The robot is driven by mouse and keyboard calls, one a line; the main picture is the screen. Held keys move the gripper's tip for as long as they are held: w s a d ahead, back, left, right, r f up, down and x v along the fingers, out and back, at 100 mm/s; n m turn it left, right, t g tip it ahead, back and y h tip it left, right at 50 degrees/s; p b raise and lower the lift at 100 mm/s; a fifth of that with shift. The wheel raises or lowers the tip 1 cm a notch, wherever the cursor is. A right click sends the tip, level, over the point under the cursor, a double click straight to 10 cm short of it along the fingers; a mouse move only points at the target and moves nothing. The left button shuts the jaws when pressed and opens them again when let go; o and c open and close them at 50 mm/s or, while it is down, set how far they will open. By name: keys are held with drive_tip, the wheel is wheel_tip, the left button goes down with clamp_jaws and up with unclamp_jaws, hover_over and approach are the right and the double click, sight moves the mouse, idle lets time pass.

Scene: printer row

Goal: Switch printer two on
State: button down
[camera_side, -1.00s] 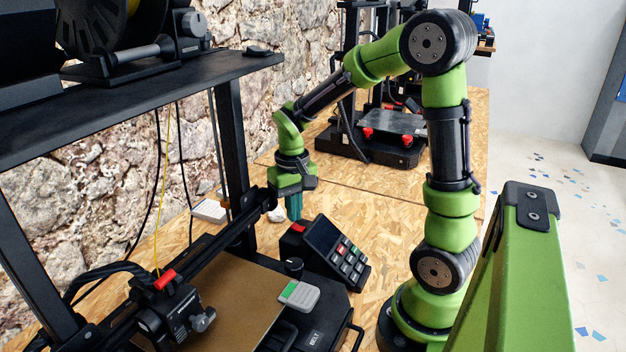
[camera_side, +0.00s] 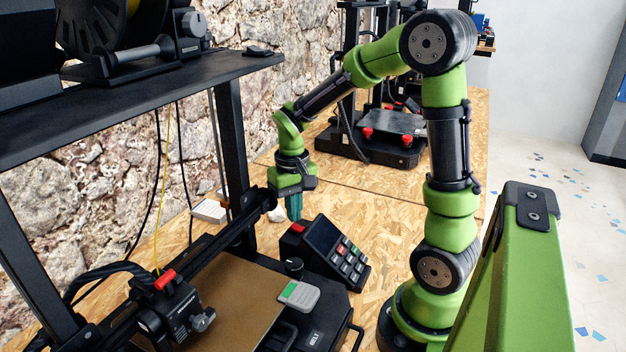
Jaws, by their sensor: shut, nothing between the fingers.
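My gripper (camera_side: 294,207) points down with its teal fingers shut and nothing between them. It is above and behind a black control box (camera_side: 325,252) with a dark screen, several grey keys and red parts, on the right of the near printer. Whether the fingertips touch anything is hard to tell. The near printer (camera_side: 225,300) has a brown bed and a black frame. A second printer (camera_side: 385,140) with red knobs stands farther back. No number labels are readable, so I cannot tell which is printer two. Its power switch cannot be made out.
A grey and green piece (camera_side: 299,295) lies on the near printer's base. A white block (camera_side: 209,210) lies by the stone wall. A black shelf (camera_side: 150,95) overhangs the near printer at left. The wooden bench (camera_side: 385,205) is clear between the printers.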

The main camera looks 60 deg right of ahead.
sight(294, 225)
drive_tip(key=shift+f, duration=0.6)
drive_tip(key=shift+r, duration=0.1)
wheel_tip(294, 225, up, 7)
idle(0.9)
drive_tip(key=s+a+r+n+t+y, duration=0.1)
drive_tip(key=s+a+r+t, duration=0.2)
drive_tip(key=a, duration=0.3)
drive_tip(key=s+a+r+n+t+y, duration=0.1)
drive_tip(key=s+a+r+t, duration=0.2)
drive_tip(key=s+a+t, duration=0.1)
drive_tip(key=shift+s+a+r, duration=0.3)
drive_tip(key=shift+s+a, duration=0.3)
drive_tip(key=shift+a, duration=0.55)
